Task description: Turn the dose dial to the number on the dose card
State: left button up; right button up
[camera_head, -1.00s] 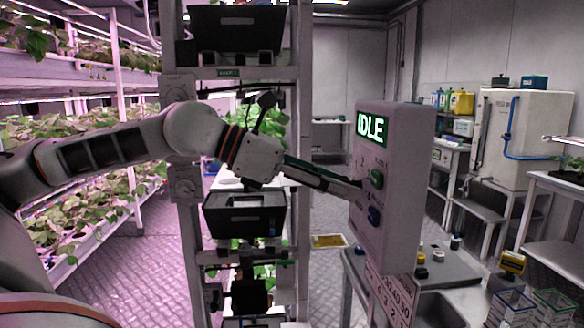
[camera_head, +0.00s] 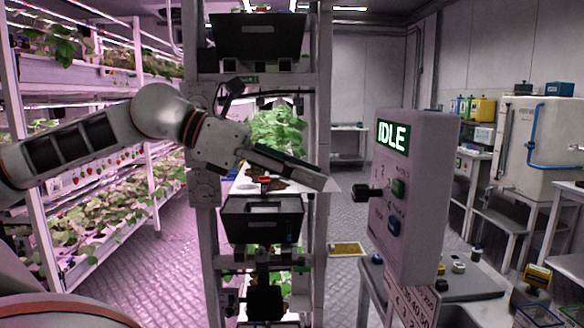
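A grey control box (camera_head: 423,215) shows a green "IDLE" display (camera_head: 393,137) near its top. A black dial knob (camera_head: 367,193) sticks out on the left of its face, with small markings around it. A white card with printed numbers (camera_head: 411,302) hangs below the box, partly cut off by the bottom edge. My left gripper (camera_head: 325,183) points at the box, left of the knob and apart from it. It holds nothing visible; its finger gap is unclear. My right gripper is out of view.
A rack with black crates (camera_head: 263,219) stands behind my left arm. Plant shelves (camera_head: 80,70) fill the left side. A grey bench (camera_head: 468,285) with small items is below the box. A yellow tray (camera_head: 347,248) lies on the floor.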

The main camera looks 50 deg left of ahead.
pick_arm(q)
jog(key=shift+v, duration=1.15)
